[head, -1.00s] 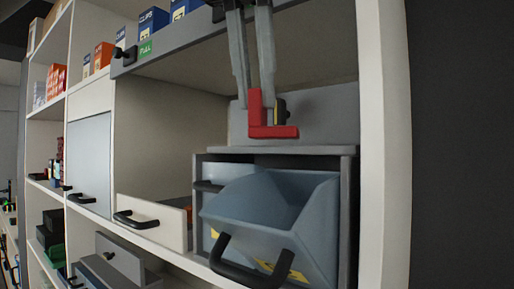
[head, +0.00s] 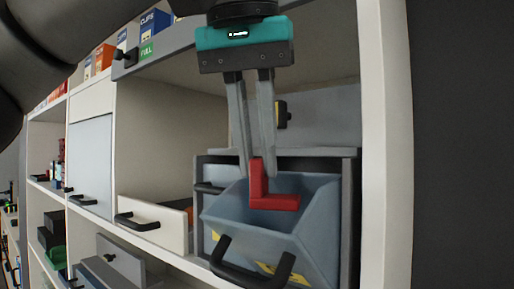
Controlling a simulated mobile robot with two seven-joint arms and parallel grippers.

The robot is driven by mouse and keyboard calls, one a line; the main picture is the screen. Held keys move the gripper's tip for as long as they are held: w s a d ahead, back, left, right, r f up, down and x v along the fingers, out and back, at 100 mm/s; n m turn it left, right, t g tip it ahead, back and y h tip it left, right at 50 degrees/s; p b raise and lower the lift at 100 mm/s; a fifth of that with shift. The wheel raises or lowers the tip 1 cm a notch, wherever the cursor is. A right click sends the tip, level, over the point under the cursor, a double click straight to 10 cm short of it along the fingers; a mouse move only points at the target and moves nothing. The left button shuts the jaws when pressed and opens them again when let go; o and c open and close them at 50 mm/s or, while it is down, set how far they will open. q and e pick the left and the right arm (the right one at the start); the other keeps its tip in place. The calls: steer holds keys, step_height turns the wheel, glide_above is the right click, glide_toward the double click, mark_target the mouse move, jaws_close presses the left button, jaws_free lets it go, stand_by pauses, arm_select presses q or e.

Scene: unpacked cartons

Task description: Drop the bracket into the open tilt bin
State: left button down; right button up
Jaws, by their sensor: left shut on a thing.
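The red L-shaped bracket (head: 274,201) is held by my left gripper (head: 257,168), whose fingers are shut on its upright leg. The bracket hangs within the outline of the open mouth of the blue-grey tilt bin (head: 315,232). How far it is below the rim I cannot tell. The bin is tilted forward out of a dark cabinet and has a black handle (head: 250,274) on its front. The bin's floor is hidden. My right gripper is not in view.
The dark cabinet top (head: 290,152) lies just behind the bin. A white drawer (head: 152,226) with a black handle stands partly open to the left. A grey upper drawer (head: 178,40) juts out above. A white shelf post (head: 385,150) rises at the right.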

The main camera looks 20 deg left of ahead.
arm_select(q)
steer(key=shift+f, duration=0.6)
steer(key=c, duration=0.9)
jaws_free()
steer(key=shift+o, duration=0.2)
steer(key=shift+r, duration=0.5)
steer(key=v, duration=0.7)
steer(key=shift+r, duration=0.4)
steer(key=shift+s, duration=0.1)
